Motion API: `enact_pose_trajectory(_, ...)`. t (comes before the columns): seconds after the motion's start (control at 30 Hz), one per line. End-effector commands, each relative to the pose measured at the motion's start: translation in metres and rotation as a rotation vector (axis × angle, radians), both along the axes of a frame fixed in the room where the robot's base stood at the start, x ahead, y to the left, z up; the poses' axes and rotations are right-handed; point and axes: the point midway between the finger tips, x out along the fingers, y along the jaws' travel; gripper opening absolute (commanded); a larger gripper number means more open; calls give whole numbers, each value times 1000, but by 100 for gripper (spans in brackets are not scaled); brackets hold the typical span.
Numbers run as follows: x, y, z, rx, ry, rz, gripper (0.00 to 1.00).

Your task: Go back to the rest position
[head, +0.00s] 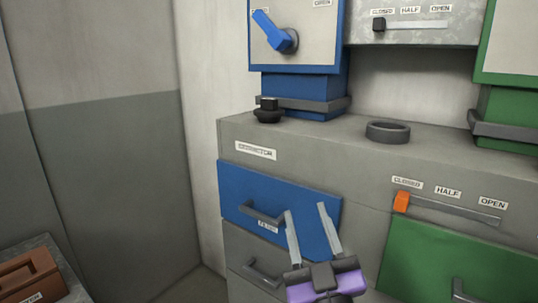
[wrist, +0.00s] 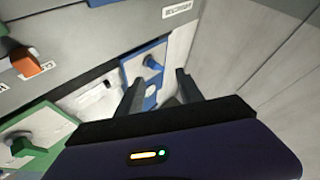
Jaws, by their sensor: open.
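My gripper (head: 308,235) has purple housing and two grey fingers. In the head view it is in front of the blue drawer (head: 303,218), its fingers spread apart with nothing between them. The blue drawer looks shut, and its dark handle (head: 258,215) is left of the fingers. Whether the fingers touch the drawer face cannot be told. In the wrist view my gripper (wrist: 160,88) also shows open and empty, with a blue panel (wrist: 145,65) beyond it.
A green drawer (head: 420,265) is at the right, below a slider with an orange knob (head: 401,202) at CLOSED. A dark ring (head: 388,132) and a black knob (head: 268,110) are on the cabinet top. A brown box (head: 28,277) is at lower left. The floor between is clear.

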Motion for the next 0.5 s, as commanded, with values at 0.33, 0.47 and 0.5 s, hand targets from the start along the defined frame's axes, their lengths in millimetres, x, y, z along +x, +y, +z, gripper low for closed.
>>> enact_pose_trajectory(0.33,-108,-43,-108,61,135,50,44)
enact_pose_trajectory(0.47,-151,-59,-136,93,192,50,44)
enact_pose_trajectory(0.5,-165,-64,-143,103,212,48,44)
